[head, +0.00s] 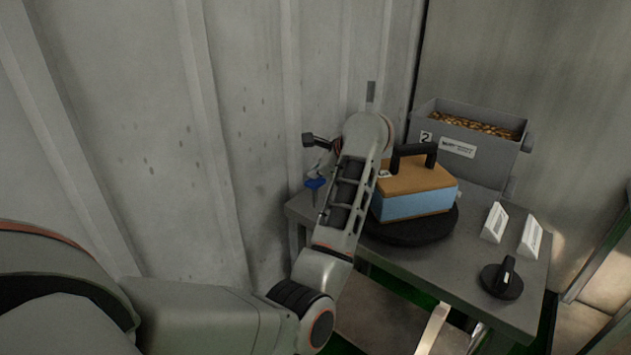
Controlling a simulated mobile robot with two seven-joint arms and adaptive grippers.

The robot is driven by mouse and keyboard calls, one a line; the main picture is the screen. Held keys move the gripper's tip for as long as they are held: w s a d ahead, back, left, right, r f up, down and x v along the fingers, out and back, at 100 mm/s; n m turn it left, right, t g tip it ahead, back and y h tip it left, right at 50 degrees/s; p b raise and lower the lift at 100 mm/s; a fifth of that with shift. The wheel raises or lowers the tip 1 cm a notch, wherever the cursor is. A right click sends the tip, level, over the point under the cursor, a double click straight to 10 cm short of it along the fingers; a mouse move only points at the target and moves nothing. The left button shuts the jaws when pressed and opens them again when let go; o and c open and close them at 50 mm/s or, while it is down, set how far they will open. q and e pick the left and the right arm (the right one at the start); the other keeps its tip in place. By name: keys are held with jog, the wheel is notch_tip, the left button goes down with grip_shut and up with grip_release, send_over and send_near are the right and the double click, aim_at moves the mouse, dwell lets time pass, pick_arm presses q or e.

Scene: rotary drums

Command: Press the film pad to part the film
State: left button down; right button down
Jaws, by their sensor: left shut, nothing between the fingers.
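My left arm reaches in from the left, and its wrist is raised over the left end of the grey table (415,263). Dark parts of my left gripper (318,145) show left of the wrist; the rest is hidden behind my arm. It looks shut and holds nothing. A small blue piece (315,183) sits just below it, by the table's left corner. I cannot tell whether this is the film pad or whether the gripper touches it. No film can be made out. My right gripper is not in view.
A blue box with an orange top (414,204) and black handle stands on a black round plate (412,232). Behind is a grey bin (482,155) marked 2. White signs (495,223) and a black knob (502,280) stand at right. A ribbed wall (240,130) rises close at left.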

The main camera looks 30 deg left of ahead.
pick_arm(q)
jog(key=shift+f, duration=0.15)
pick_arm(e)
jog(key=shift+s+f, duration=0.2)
